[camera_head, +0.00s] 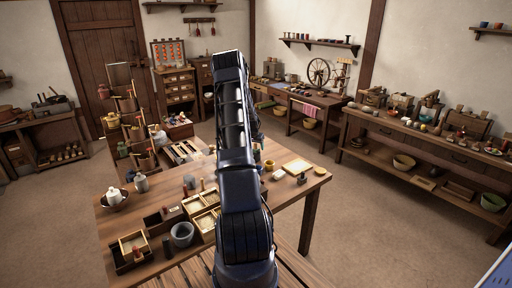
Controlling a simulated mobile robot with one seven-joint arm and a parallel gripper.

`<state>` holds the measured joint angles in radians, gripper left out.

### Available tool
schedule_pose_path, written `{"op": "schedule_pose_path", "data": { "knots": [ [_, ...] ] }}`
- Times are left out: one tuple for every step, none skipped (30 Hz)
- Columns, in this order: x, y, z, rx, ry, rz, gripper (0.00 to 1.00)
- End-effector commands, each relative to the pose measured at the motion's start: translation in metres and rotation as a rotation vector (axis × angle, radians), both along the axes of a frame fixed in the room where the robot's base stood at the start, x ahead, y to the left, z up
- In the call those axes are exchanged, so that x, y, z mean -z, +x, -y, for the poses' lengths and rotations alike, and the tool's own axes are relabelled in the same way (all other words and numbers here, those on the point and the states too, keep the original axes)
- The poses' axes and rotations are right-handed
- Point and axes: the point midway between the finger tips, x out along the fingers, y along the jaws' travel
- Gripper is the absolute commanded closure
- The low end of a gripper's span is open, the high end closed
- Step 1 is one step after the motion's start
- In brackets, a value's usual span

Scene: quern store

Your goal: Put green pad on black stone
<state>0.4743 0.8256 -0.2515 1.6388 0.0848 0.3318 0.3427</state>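I cannot make out a green pad for certain in the head view. My arm rises through the middle of the view and covers part of the table. My gripper is not visible, so its state and what it may hold are hidden.
A crowded bench (440,150) lines the right wall. Open floor (370,230) lies between them.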

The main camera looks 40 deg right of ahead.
Motion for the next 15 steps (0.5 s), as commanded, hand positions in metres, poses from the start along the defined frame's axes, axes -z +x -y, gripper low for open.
{"op": "schedule_pose_path", "data": {
  "knots": [
    [0.000, 0.000, 0.000, 0.000, 0.000, 0.000, 0.36],
    [0.000, 0.000, 0.000, 0.000, 0.000, 0.000, 0.36],
    [0.000, 0.000, 0.000, 0.000, 0.000, 0.000, 0.36],
    [0.000, 0.000, 0.000, 0.000, 0.000, 0.000, 0.36],
    [0.000, 0.000, 0.000, 0.000, 0.000, 0.000, 0.36],
    [-0.001, 0.000, 0.000, 0.000, 0.000, 0.000, 0.36],
    [-0.003, 0.000, 0.000, 0.000, -0.001, 0.001, 0.36],
    [-0.004, 0.000, -0.001, 0.000, -0.001, 0.001, 0.36],
    [-0.007, -0.001, -0.002, 0.000, 0.000, 0.001, 0.36],
    [-0.010, -0.001, -0.003, 0.000, 0.000, 0.001, 0.36],
    [-0.013, -0.002, -0.004, 0.000, 0.000, 0.001, 0.36],
    [-0.019, -0.002, -0.006, 0.000, -0.001, 0.002, 0.36],
    [-0.023, -0.003, -0.008, -0.001, -0.001, 0.001, 0.36],
    [-0.028, -0.004, -0.009, -0.001, -0.001, 0.001, 0.36],
    [-0.035, -0.006, -0.011, 0.000, -0.001, 0.002, 0.36]
  ]
}}
